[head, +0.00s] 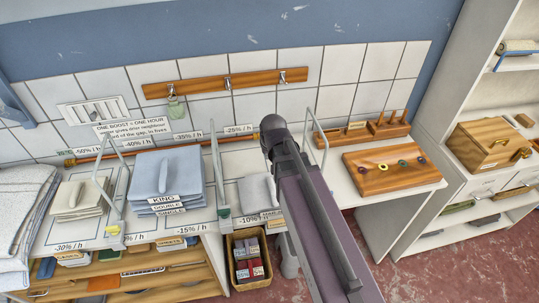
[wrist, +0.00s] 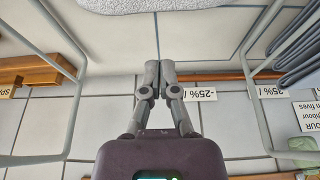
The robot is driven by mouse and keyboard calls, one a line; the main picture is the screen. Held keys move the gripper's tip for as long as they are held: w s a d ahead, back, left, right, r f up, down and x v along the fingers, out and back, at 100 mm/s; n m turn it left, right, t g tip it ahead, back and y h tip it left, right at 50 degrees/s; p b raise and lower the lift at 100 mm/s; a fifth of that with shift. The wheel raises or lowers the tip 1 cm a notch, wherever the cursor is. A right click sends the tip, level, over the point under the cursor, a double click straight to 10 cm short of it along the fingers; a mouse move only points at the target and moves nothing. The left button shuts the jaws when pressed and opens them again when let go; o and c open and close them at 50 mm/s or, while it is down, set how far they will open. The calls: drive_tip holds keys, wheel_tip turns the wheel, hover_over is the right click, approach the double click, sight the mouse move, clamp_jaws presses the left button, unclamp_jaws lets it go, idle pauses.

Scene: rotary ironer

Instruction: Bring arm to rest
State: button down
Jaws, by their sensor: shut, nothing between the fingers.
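My gripper (wrist: 158,66) shows in the wrist view with its two fingers together and nothing between them.
A grey cloth (head: 256,192) lies beside my arm. A wooden board with rings (head: 388,172) is to the right. A hook rail (head: 215,84) is on the wall. A crate (head: 236,283) stands below.

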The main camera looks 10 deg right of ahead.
drive_tip(key=s+d+g, duration=0.1)
drive_tip(key=s, duration=0.2)
drive_tip(key=s+d+g, duration=0.1)
drive_tip(key=s, duration=0.3)
drive_tip(key=s+d+f+g, duration=0.1)
drive_tip(key=s, duration=0.3)
drive_tip(key=shift+d+g, duration=0.1)
drive_tip(key=shift+g, duration=0.3)
idle(0.6)
